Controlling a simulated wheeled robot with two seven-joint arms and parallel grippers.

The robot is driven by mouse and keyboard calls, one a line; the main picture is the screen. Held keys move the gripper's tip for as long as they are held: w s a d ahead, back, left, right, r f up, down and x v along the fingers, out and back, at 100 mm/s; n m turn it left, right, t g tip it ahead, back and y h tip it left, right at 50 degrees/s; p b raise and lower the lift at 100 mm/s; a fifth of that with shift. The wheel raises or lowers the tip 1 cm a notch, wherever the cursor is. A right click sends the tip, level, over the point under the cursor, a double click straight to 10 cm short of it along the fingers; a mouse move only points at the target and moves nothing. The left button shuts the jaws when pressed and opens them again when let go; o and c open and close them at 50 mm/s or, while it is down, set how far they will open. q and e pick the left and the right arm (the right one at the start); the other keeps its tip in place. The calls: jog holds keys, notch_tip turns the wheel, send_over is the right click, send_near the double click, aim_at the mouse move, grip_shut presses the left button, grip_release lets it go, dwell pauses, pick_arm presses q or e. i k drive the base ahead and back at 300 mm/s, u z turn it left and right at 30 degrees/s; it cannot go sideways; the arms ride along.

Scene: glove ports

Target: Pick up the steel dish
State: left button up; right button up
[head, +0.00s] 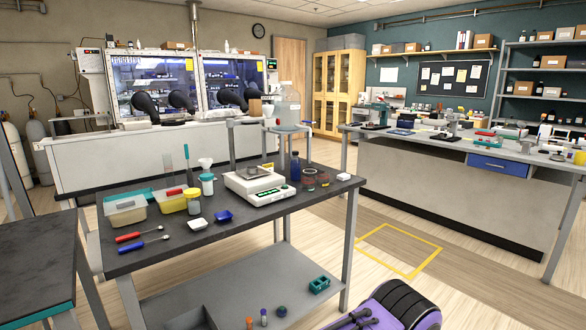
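A grey, flat metallic piece (257,172) lies on top of the white balance (262,192) in the middle of the near dark-topped table. It is small here, and I cannot tell whether it is the steel dish or the balance's own pan. Neither of my grippers is in view.
A lower shelf (225,285) is beneath.

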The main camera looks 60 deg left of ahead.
aim_at(250, 170)
jog(key=u, duration=0.2)
jog(key=i, duration=0.9)
jog(key=u, duration=1.25)
jog(key=i, duration=0.7)
jog(key=u, duration=0.85)
